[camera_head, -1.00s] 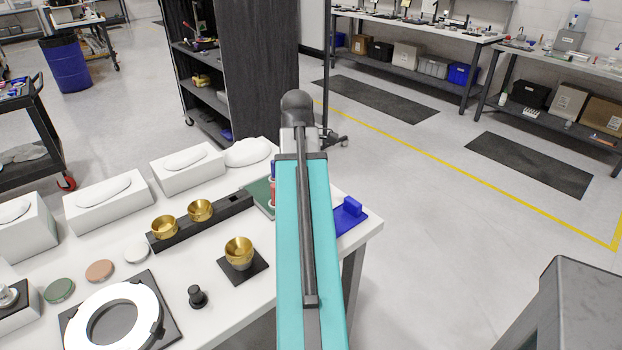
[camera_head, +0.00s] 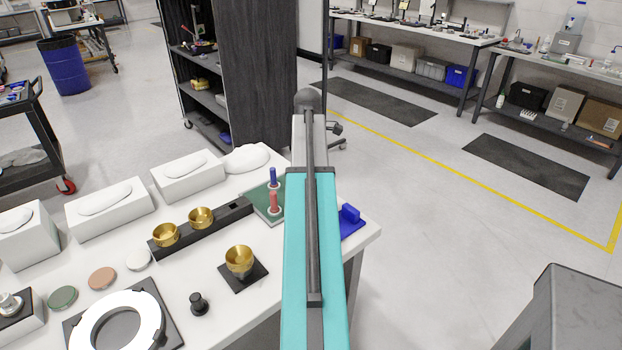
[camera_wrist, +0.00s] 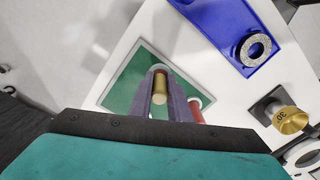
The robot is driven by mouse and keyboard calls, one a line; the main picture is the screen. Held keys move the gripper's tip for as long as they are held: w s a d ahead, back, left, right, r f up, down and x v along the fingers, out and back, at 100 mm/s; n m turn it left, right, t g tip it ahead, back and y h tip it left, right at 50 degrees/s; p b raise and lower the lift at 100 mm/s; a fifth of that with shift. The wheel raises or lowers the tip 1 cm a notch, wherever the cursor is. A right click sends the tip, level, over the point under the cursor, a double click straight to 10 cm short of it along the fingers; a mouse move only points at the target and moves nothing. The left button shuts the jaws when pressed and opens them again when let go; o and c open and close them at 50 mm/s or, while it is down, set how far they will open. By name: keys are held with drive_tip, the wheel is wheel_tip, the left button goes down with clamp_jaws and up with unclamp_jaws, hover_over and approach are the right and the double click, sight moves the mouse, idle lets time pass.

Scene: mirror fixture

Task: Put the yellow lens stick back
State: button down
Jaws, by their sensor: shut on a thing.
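The yellow lens stick (camera_wrist: 160,98) shows in the wrist view between the two fingers of my gripper (camera_wrist: 161,82), which is shut on it. It is over the green board (camera_wrist: 122,82), with a pale ring at its far end. I cannot tell whether the stick touches the board. A red stick (camera_wrist: 194,112) is just right of my fingers. In the head view, the green board (camera_head: 260,196) carries the upright red stick (camera_head: 273,202) and a blue stick (camera_head: 273,177). My arm hides my gripper and the yellow stick there.
A blue holder (camera_head: 349,219) stands at the table's right edge, close to the board. A black rail with gold cups (camera_head: 201,217) and a single gold cup (camera_head: 239,261) are left of my arm. White boxes (camera_head: 188,175) line the far edge.

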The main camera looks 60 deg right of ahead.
drive_tip(key=shift+w+d, duration=0.3)
drive_tip(key=shift+d, duration=0.55)
drive_tip(key=shift+w+d+p, duration=0.15)
drive_tip(key=shift+d+p, duration=0.15)
drive_tip(key=shift+d, duration=0.25)
drive_tip(key=shift+f+p, duration=0.65)
drive_tip(key=shift+f, duration=1.25)
drive_tip(key=shift+f, duration=0.1)
drive_tip(key=c, duration=1.7)
unclamp_jaws()
drive_tip(key=shift+o, duration=0.2)
drive_tip(key=shift+r, duration=0.2)
wheel_tip(320, 180, up, 12)
drive_tip(key=b, duration=0.2)
